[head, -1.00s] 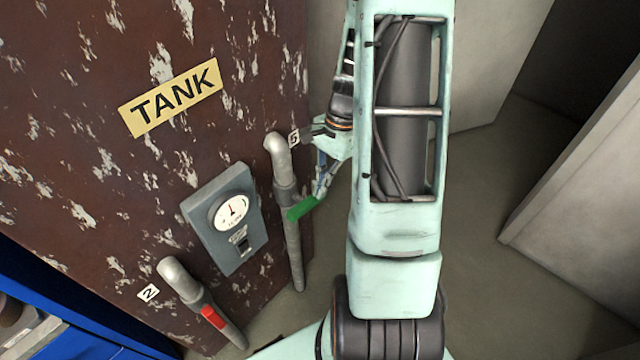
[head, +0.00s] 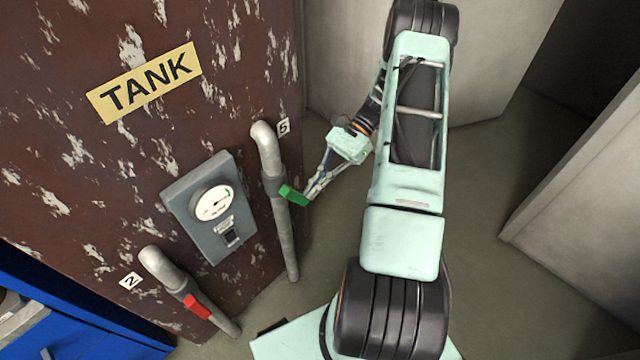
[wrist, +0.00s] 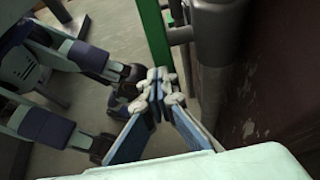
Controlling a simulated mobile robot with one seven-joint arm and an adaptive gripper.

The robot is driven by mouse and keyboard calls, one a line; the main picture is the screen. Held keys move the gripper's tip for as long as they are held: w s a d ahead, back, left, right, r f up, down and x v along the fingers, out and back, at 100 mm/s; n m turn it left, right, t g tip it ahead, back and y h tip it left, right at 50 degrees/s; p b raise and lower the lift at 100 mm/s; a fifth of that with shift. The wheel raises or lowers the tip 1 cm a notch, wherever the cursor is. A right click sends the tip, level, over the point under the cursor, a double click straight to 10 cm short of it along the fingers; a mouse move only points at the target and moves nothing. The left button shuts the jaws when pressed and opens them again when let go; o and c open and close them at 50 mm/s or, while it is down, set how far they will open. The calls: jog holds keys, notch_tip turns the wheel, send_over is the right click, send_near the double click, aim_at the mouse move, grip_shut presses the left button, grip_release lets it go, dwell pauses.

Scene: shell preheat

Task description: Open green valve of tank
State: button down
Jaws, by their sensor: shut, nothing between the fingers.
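The rusty brown tank (head: 60,150) with its yellow TANK label fills the left of the head view. A grey pipe marked 5 (head: 270,160) runs down its right edge. The green valve handle (head: 294,196) sticks out from this pipe, angled right and down. In the wrist view the green handle (wrist: 155,35) is at the top, beside the grey pipe (wrist: 210,50). My gripper (head: 310,196) is at the handle's outer end; its fingers (wrist: 160,90) meet at the tips with nothing between them. Whether they touch the handle I cannot tell.
A grey gauge box (head: 210,208) is on the tank, left of the pipe. A second pipe, marked 2, carries a red handle (head: 197,306). A blue object (head: 70,320) is at lower left. Pale walls (head: 580,180) stand at right, with open floor between.

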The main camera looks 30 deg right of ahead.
jog(key=shift+s+a+f, duration=0.15)
jog(key=shift+a+f, duration=0.3)
jog(key=shift+f, duration=0.35)
jog(key=shift+a+f, duration=0.1)
jog(key=shift+f, duration=0.05)
dwell(0.4)
